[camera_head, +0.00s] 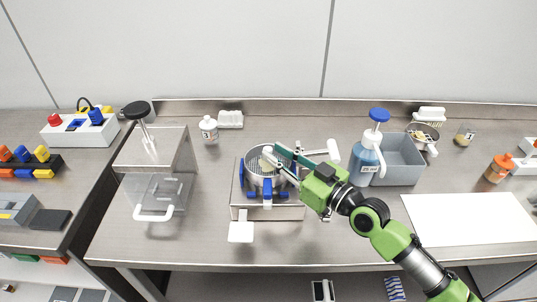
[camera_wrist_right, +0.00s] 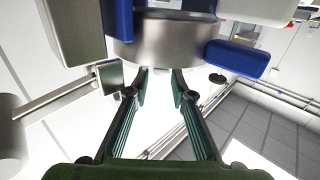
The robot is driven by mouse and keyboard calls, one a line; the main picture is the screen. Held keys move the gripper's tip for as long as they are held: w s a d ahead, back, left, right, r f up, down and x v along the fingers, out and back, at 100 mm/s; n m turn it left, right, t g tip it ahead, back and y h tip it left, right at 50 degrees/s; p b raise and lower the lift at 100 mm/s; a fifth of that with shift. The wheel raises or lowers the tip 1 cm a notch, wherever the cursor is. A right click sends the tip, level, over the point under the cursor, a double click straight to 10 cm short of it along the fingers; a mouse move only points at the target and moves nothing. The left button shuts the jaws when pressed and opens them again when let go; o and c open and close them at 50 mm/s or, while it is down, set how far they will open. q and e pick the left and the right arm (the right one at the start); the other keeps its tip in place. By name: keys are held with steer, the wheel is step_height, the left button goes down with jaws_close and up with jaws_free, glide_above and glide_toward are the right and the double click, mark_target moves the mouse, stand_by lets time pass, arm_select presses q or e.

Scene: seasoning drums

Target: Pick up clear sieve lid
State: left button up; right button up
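A round steel sieve (camera_head: 262,183) stands in a blue-clamped holder on a steel base in the middle of the table. No clear lid can be made out for certain; a small pale knob-like piece (camera_head: 267,150) shows at the sieve's top, near my fingers. My right gripper (camera_head: 272,158) reaches in from the right over the sieve's top, with its green fingers apart. In the right wrist view, the fingers (camera_wrist_right: 160,78) are spread, with the steel ring (camera_wrist_right: 165,40) and blue clamps beyond them. I cannot tell whether they touch anything. My left gripper is not in view.
A blue-topped pump bottle (camera_head: 366,160) and a grey bin (camera_head: 402,160) stand right of the sieve, close to my right arm. A clear box (camera_head: 158,165) with a black-knobbed rod is at the left. A white sheet (camera_head: 470,219) lies at the right. A small white bottle (camera_head: 208,130) stands behind.

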mark_target(268, 148)
steer(key=x, duration=0.3)
steer(key=shift+w+a, duration=0.2)
steer(key=shift+a, duration=0.15)
steer(key=shift+s+d, duration=0.1)
steer(key=shift+d, duration=0.05)
jaws_close()
steer(key=shift+r, duration=0.1)
